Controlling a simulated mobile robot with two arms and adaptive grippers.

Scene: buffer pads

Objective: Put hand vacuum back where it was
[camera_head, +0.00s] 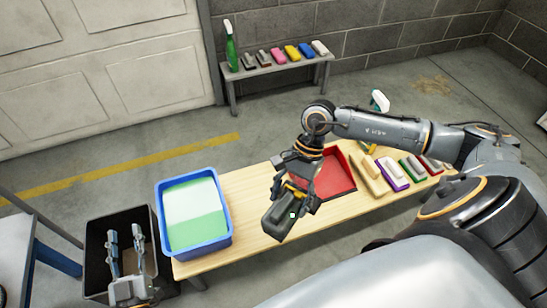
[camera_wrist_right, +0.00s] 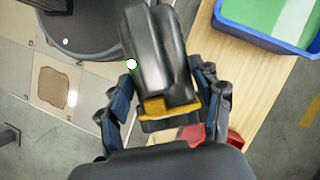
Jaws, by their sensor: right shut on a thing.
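The hand vacuum (camera_head: 281,215) is dark grey with an orange-yellow part. In the head view it hangs from my right gripper (camera_head: 292,185) over the wooden bench. My right gripper is shut on it. In the right wrist view the vacuum (camera_wrist_right: 160,60) lies between the two fingers of the right gripper (camera_wrist_right: 163,98), its body pointing away from the wrist. My left gripper (camera_head: 125,238) is open and empty, over the black bin at the lower left.
The wooden bench (camera_head: 247,187) carries a blue tub (camera_head: 228,246) with green and white contents, a red tray (camera_head: 335,181) and several brushes at right. A black bin (camera_head: 96,229) stands left. A low grey bench (camera_head: 234,77) with a green bottle (camera_head: 231,50) and several brushes stands behind.

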